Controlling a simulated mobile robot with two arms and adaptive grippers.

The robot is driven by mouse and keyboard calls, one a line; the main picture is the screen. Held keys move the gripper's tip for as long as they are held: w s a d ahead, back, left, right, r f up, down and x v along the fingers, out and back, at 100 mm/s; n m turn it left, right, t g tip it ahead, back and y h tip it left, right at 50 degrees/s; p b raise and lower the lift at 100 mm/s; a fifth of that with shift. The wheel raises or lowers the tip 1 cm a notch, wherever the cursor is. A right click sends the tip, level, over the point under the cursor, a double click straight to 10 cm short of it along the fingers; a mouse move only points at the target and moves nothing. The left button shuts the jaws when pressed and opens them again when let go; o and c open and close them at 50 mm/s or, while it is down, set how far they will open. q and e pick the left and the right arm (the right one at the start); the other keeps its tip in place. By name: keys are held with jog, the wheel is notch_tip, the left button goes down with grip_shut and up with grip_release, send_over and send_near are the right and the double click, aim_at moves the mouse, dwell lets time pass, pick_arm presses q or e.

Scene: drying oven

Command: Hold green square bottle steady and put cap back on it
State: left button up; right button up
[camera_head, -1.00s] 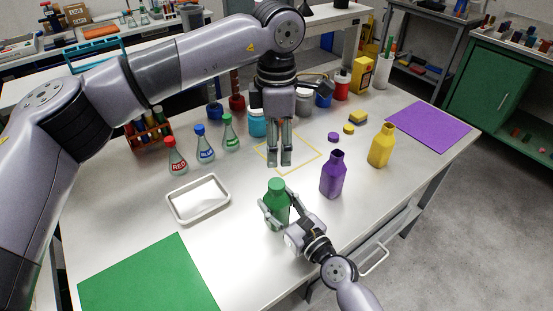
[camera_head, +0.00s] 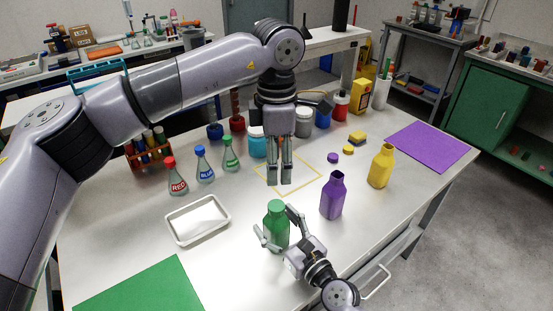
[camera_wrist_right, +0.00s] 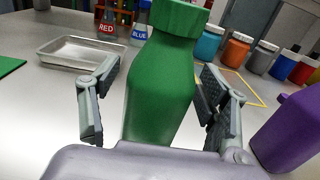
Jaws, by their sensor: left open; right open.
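The green square bottle (camera_head: 277,232) stands upright near the table's front edge, with its green cap (camera_head: 276,206) seated on top. The right wrist view shows the bottle (camera_wrist_right: 160,95) close up, with the cap (camera_wrist_right: 178,18) cut off by the top edge. My right gripper (camera_head: 276,227) is open, one finger on each side of the bottle. In the wrist view, gaps show between the bottle and both fingers of this gripper (camera_wrist_right: 155,100). My left gripper (camera_head: 280,182) is open and empty, pointing down behind the bottle, its fingers a narrow gap apart.
An open purple bottle (camera_head: 332,197) and an open yellow bottle (camera_head: 381,167) stand to the right. A purple cap (camera_head: 334,157) and a yellow cap (camera_head: 347,157) lie behind them. Flasks and jars line the back.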

jog(key=v, duration=1.2)
jog(key=shift+r, duration=0.1)
